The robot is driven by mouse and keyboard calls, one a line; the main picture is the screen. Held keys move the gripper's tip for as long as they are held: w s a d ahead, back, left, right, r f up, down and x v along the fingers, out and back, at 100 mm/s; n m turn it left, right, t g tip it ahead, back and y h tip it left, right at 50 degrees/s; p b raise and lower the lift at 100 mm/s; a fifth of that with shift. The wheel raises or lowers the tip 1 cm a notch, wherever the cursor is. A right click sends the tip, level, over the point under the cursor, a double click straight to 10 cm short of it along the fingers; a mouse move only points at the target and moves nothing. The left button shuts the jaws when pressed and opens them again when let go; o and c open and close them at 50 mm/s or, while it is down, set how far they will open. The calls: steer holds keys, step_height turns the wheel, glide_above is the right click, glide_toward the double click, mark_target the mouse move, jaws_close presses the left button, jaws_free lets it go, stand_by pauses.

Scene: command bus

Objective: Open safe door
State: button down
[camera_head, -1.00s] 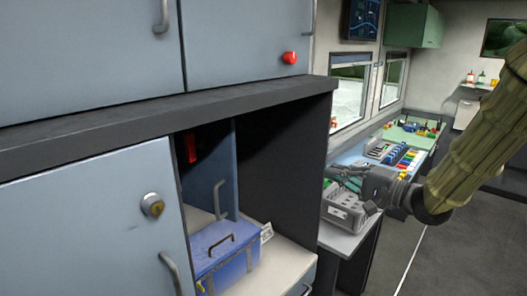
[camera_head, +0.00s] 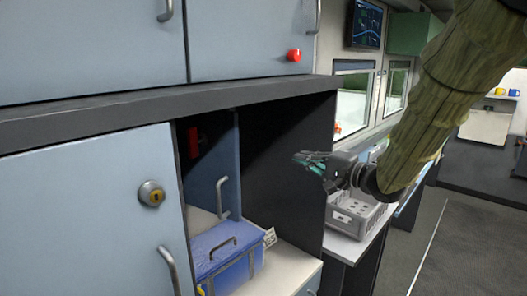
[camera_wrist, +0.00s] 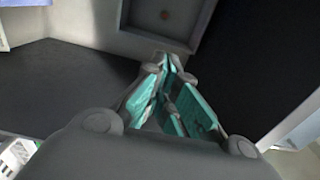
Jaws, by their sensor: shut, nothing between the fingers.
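A pale blue door with a round brass-centred lock (camera_head: 151,193) and a curved metal handle (camera_head: 168,270) fills the lower left of the head view; it looks shut. Right of it, inside the dark niche, stands a blue panel (camera_head: 207,170) with its own metal handle (camera_head: 222,196). I cannot tell which of these is the safe door. My gripper (camera_head: 308,161), with teal finger pads, is shut and empty in front of the niche's right side, apart from both handles. In the wrist view its fingers (camera_wrist: 172,68) meet near the middle.
A blue box (camera_head: 218,250) with a black handle sits on the niche's white shelf. The dark niche wall (camera_head: 285,150) and overhanging counter edge (camera_head: 170,115) bound the opening. A grey device (camera_head: 352,216) stands on the desk behind my gripper. Floor at right is clear.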

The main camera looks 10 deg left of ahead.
mark_target(210, 165)
steer(key=p+x, duration=0.5)
steer(key=x, duration=1)
steer(key=shift+a, duration=0.25)
steer(key=shift+w, duration=0.15)
steer(key=shift+s+a, duration=1.95)
steer(key=shift+s, duration=0.7)
steer(key=shift+s+a, duration=1.9)
steer(key=shift+s, duration=0.75)
steer(key=shift+s+a, duration=1.95)
steer(key=shift+s, duration=0.7)
steer(key=w+d+p, duration=0.1)
steer(key=w+d, duration=0.2)
steer(key=w, duration=0.2)
steer(key=shift+d+p, duration=0.3)
steer(key=shift+s, duration=0.15)
